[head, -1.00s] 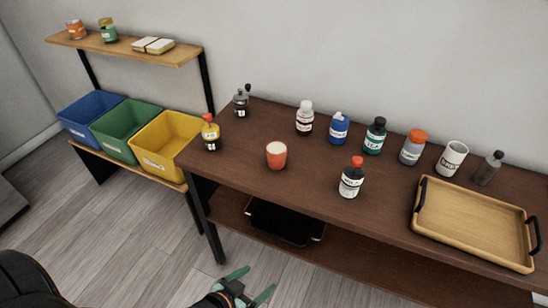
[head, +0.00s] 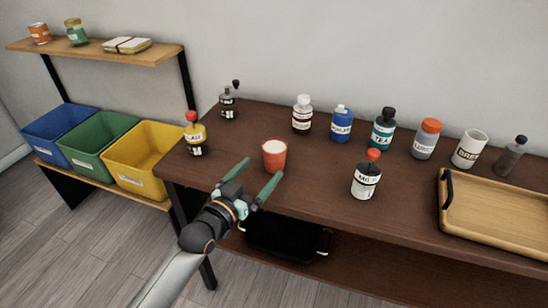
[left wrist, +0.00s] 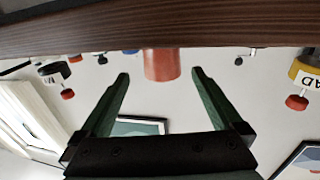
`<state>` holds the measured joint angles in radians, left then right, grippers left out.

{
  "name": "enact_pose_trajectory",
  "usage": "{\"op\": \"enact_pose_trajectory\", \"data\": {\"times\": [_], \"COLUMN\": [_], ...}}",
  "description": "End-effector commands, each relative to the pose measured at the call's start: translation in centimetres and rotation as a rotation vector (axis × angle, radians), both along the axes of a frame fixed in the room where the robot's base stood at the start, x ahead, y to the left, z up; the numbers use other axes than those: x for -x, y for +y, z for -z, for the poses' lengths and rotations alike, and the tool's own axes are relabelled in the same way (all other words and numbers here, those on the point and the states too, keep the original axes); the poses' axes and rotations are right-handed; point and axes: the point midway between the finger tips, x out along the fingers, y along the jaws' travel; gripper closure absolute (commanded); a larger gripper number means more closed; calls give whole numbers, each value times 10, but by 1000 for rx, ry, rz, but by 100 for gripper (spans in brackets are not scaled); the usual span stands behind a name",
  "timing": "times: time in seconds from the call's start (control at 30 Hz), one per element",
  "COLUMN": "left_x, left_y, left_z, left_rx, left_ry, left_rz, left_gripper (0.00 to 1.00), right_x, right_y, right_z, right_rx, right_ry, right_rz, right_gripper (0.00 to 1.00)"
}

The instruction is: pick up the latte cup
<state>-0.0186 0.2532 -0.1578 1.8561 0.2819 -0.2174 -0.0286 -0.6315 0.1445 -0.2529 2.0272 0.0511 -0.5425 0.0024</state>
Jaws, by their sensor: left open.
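The latte cup (head: 274,157) is an orange-red cup with a pale, creamy top. It stands upright near the front edge of the dark wooden table (head: 320,190). My left gripper (head: 255,178) is open, with green fingers, just in front of the cup in the head view. In the left wrist view, which appears upside down, the cup (left wrist: 162,64) shows beyond and between the two open fingertips (left wrist: 158,78), and nothing is held. I cannot tell the exact gap to the cup. My right gripper is not in view.
A wooden tray (head: 490,240) lies at right. Coloured bins (head: 140,158) stand at left.

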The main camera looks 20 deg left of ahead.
Motion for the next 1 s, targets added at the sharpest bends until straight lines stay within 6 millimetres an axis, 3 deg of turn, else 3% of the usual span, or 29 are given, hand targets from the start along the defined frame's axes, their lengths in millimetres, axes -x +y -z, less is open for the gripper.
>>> {"op": "enact_pose_trajectory", "data": {"times": [0.27, 0.6, 0.93, 1.0], "left_x": [-19, -60, -65, -65], "left_y": [-5, -11, -13, -13], "left_z": [-1, -7, -7, -7], "left_rx": [0, 2, 0, 0], "left_ry": [0, 1, 2, 2], "left_rz": [1, 0, 1, 1], "left_gripper": [0, 0, 0, 8], "right_x": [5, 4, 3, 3], "right_y": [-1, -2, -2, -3], "right_z": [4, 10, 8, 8], "right_rx": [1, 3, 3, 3], "right_ry": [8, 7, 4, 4], "right_rz": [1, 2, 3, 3], "right_gripper": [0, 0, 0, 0]}}
